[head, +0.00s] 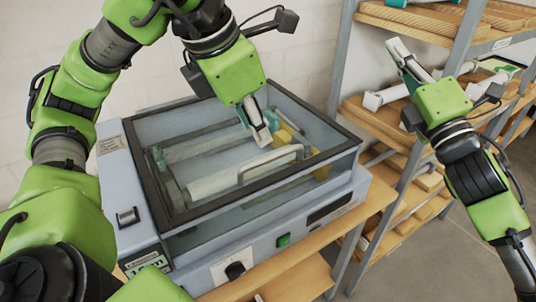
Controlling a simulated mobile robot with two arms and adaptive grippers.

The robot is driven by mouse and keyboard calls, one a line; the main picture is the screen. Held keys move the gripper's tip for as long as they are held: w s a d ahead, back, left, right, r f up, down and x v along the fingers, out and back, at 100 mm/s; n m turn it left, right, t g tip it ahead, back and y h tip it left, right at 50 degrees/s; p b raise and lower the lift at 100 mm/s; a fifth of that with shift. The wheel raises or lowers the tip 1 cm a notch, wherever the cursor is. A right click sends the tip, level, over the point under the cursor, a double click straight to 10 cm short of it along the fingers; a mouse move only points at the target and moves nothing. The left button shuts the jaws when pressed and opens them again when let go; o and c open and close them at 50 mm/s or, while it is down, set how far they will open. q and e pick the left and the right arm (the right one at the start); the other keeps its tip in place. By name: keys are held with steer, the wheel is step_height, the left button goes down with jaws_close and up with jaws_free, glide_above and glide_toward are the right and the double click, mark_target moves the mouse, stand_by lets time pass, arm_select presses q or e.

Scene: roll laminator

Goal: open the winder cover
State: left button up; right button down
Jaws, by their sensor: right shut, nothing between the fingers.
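The winder cover (318,171) is a clear panel in a dark frame on top of the grey-blue laminator (190,262). It looks down, and pale rollers show through it. A light bar handle (271,162) stands near its front edge. My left gripper (258,126) points down over the cover, behind the handle and apart from it in the picture. Its fingers are seen at an angle, so their opening is unclear, as is any contact with the panel. My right gripper (395,50) is shut and empty, raised at the right in front of the shelves.
The laminator stands on a wooden table (372,205). A metal rack with wooden shelves (412,205) stands at the right, and a pale wall is behind.

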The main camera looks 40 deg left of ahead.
mark_target(270, 157)
arm_select(q)
steer(key=b+x, duration=0.2)
steer(key=x, duration=0.8)
steer(key=shift+r, duration=0.1)
steer(key=shift+c, duration=0.2)
jaws_close()
